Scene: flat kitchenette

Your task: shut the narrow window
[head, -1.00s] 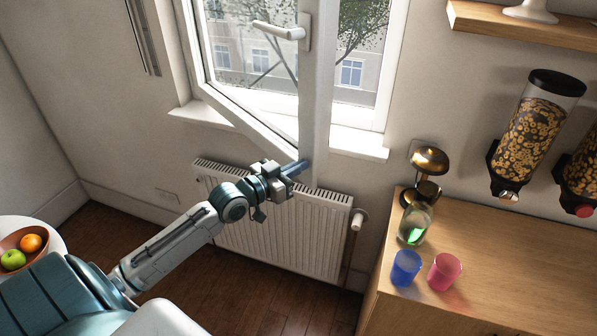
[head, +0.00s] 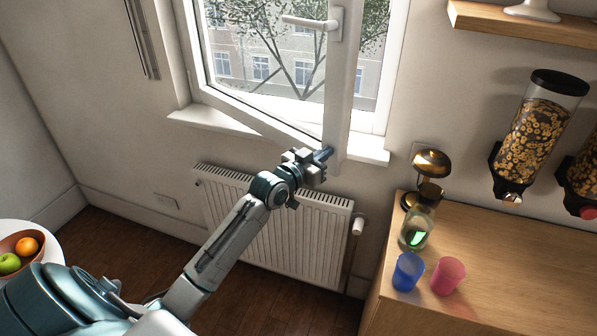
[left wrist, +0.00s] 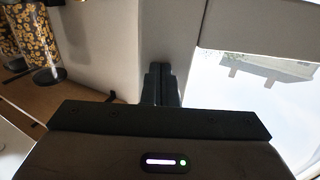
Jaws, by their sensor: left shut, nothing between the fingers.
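The narrow window's white sash (head: 340,95) stands swung partly open into the room, hinged on the left, with its free edge at the right apart from the frame (head: 394,75). Its white handle (head: 305,22) points left. My left gripper (head: 328,153) is shut and empty, its fingertips at the lower free corner of the sash, apparently touching it. In the left wrist view the shut fingers (left wrist: 161,85) reach toward the pale sash edge; exact contact is hard to tell. My right gripper is not in view.
A white radiator (head: 270,220) is below the sill (head: 372,150). On the right, a wooden counter (head: 500,270) holds a blue cup (head: 407,272), a pink cup (head: 448,275), a glass bottle (head: 415,230) and a brass lamp (head: 431,163). Cereal dispensers (head: 540,125) hang above it.

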